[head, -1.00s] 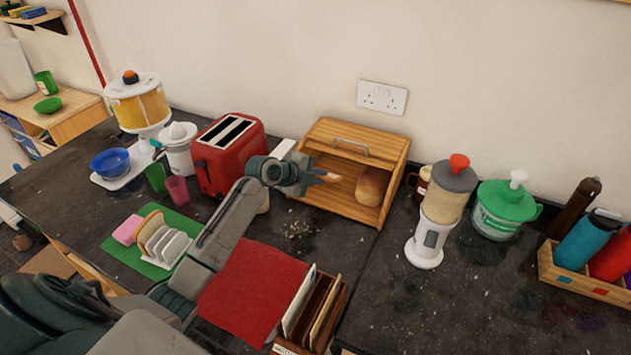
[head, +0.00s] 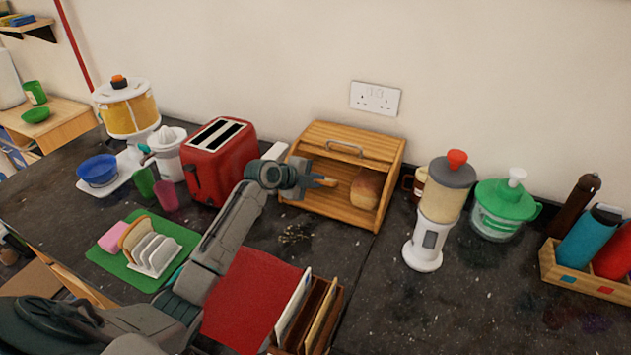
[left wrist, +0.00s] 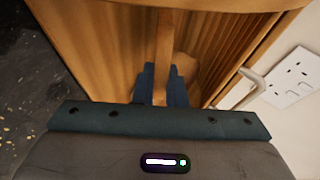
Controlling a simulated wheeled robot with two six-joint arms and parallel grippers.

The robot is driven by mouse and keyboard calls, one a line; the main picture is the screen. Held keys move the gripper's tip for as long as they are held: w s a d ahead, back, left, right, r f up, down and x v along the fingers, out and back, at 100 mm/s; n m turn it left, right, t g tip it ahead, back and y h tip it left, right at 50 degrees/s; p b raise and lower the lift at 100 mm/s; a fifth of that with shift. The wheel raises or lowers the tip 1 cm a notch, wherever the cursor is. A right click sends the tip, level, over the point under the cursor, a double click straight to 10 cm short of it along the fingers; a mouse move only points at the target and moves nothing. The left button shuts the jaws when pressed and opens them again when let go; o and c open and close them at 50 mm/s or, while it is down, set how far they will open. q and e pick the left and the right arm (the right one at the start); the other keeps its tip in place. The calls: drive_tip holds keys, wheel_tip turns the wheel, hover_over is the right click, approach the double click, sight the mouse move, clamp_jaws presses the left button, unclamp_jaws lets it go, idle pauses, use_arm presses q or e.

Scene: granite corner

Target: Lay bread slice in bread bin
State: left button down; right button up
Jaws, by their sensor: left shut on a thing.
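The wooden bread bin (head: 364,217) stands against the wall with its front open; a brown loaf (head: 366,188) sits inside on the right. My left gripper (head: 325,182) is in the bin's opening, left of the loaf, shut on the bread slice (head: 333,184). The slice shows only as a thin tan edge, mostly hidden by the fingers. In the left wrist view, the slice (left wrist: 164,45) stands edge-on between the gripper's dark fingers (left wrist: 160,85), with the bin's slatted interior around it (left wrist: 105,50) and the loaf just behind. I cannot tell whether the slice touches the bin floor. My right gripper is not in view.
A red toaster (head: 217,165) stands left of the bin, a blender (head: 437,215) and mug (head: 414,183) to its right. A toast rack (head: 155,257) with slices is on a green mat (head: 185,238). Crumbs (head: 294,233) lie before the bin; a letter holder (head: 310,320) is near the front.

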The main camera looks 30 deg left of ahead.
use_arm(q)
drive_tip(key=c, duration=1.4)
unclamp_jaws()
drive_tip(key=shift+s+r+p, duration=0.6)
drive_tip(key=shift+s+p, duration=0.05)
drive_tip(key=s+r+p, duration=0.1)
drive_tip(key=s, duration=0.1)
drive_tip(key=s+r+p, duration=0.1)
drive_tip(key=s+p, duration=0.1)
drive_tip(key=s+r+p, duration=0.1)
drive_tip(key=s+r, duration=0.1)
drive_tip(key=shift+d, duration=0.2)
